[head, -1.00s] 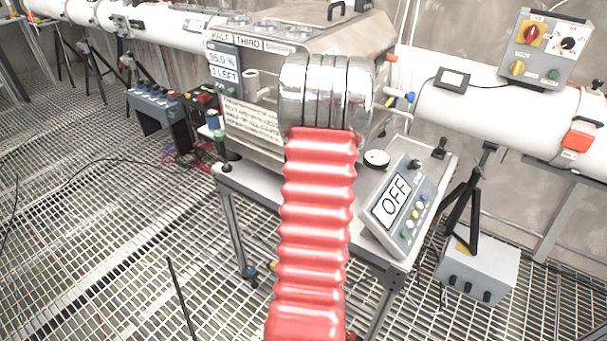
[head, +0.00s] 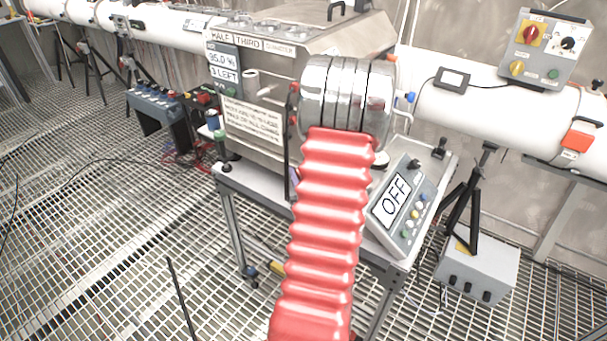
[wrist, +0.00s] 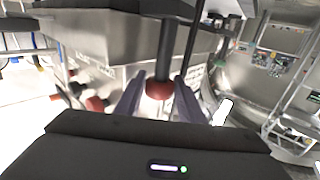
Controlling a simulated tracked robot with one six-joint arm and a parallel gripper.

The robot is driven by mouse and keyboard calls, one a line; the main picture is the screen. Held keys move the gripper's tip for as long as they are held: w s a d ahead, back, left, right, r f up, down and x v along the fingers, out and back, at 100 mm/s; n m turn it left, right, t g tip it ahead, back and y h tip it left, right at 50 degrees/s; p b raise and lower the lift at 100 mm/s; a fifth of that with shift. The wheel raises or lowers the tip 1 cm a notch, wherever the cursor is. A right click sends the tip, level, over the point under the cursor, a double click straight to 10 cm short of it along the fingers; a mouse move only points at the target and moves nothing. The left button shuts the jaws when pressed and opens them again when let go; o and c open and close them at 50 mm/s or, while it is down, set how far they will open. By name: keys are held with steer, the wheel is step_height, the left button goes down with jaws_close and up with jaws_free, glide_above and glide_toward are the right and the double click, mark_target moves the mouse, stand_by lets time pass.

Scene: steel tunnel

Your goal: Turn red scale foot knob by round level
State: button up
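In the wrist view a red knob (wrist: 159,89) hangs under a dark upright post. My gripper (wrist: 160,98) has its two grey fingers apart, one on each side of this knob; I cannot tell whether they touch it. A second red knob (wrist: 96,103) is farther left. In the head view my red ribbed arm hides the gripper and the knob. A small round pale disc, possibly the round level (head: 381,160), is mostly covered by my arm's edge. Its bubble is not readable.
A steel box machine (head: 255,75) stands on a grey table (head: 262,187). A tilted panel reading OFF (head: 397,205) is right of my arm. A black tripod (head: 466,205) and grey box (head: 478,268) stand farther right. Grating floor is open at left.

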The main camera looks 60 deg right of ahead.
steer(key=o, duration=0.4)
steer(key=shift+c, duration=0.2)
steer(key=shift+r, duration=0.1)
